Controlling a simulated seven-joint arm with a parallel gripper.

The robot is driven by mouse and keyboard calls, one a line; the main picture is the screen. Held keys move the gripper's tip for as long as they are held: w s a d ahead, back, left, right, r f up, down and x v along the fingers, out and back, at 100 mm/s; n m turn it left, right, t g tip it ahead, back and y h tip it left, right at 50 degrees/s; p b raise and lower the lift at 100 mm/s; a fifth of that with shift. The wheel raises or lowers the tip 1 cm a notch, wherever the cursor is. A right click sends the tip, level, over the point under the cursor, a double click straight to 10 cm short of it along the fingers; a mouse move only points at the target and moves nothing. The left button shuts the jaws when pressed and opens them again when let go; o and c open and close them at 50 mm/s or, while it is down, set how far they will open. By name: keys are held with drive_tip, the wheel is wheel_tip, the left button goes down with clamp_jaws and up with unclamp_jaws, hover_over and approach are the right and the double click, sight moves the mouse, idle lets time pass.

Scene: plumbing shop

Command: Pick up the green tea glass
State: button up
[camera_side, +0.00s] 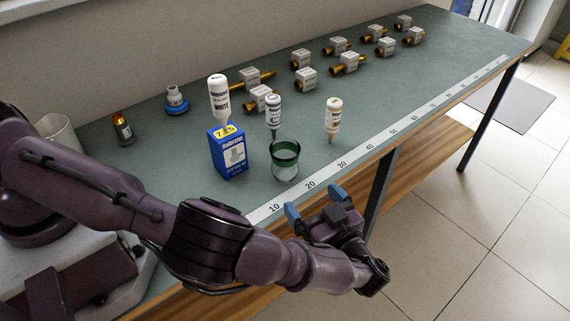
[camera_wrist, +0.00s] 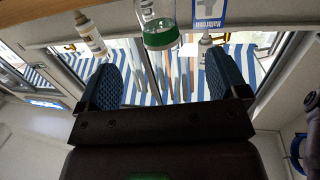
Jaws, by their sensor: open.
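The green tea glass (camera_side: 285,165) stands upright on the green bench top (camera_side: 215,99), near the front edge. It has a dark green band at the rim and a clearer lower part. My gripper (camera_side: 315,203) is open and empty, in front of the glass and apart from it, by the bench's front edge. In the wrist view the glass (camera_wrist: 158,30) appears upside down at the top centre, beyond the gap between my blue finger pads (camera_wrist: 164,78). Nothing hides the glass in the side view.
Several valves (camera_side: 347,63) are farther back. The ruler strip (camera_side: 345,163) is clear.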

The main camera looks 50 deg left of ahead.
sight(291, 174)
drive_tip(key=x, duration=0.4)
drive_tip(key=f+x, duration=0.1)
drive_tip(key=x, duration=0.3)
drive_tip(key=shift+d+f, duration=0.1)
drive_tip(key=shift+f, duration=0.1)
drive_tip(key=shift+w+x, duration=0.2)
drive_tip(key=shift+x, duration=2.35)
drive_tip(key=shift+r, duration=0.2)
drive_tip(key=c, duration=1)
